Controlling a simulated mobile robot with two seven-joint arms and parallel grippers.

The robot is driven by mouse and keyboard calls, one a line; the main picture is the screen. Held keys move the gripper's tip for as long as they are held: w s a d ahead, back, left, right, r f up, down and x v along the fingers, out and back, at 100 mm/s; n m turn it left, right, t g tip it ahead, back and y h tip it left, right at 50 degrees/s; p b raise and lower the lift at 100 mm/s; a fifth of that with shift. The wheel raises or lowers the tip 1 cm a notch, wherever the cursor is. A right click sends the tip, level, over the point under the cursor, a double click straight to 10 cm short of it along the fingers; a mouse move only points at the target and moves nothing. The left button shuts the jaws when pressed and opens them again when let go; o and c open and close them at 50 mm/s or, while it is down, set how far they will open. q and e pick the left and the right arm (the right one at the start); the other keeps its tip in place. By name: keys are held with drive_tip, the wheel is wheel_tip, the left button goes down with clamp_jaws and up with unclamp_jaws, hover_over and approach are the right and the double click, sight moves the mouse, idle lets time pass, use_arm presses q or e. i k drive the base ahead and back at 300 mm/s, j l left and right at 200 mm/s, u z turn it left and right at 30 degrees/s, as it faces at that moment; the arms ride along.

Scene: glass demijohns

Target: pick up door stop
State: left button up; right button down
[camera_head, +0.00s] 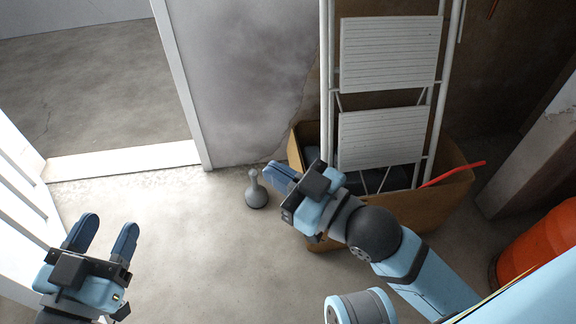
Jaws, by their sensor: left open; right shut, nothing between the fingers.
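The door stop (256,193) is a small grey piece with a rounded base and a thin neck with a knob on top. It stands upright on the concrete floor near the wall, in the head view. My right gripper (270,171) is shut and empty, with its fingertips just right of the door stop's knob; I cannot tell whether they touch it. My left gripper (108,226) is open and empty at the lower left, well away from the door stop.
A cardboard box (453,196) with dark contents and a red bar stands right of the door stop. A white stepladder (384,139) rises at the box. An orange cylinder (540,252) is at the right. A doorway with a white sill (125,160) lies left.

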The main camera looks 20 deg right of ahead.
sight(257, 196)
drive_tip(key=z, duration=0.4)
drive_tip(key=i+j+u, duration=0.25)
drive_tip(key=j+u, duration=0.2)
drive_tip(key=i+l+u, duration=0.2)
drive_tip(key=i, duration=0.3)
drive_tip(key=i+l+u, duration=0.25)
drive_tip(key=i, duration=0.2)
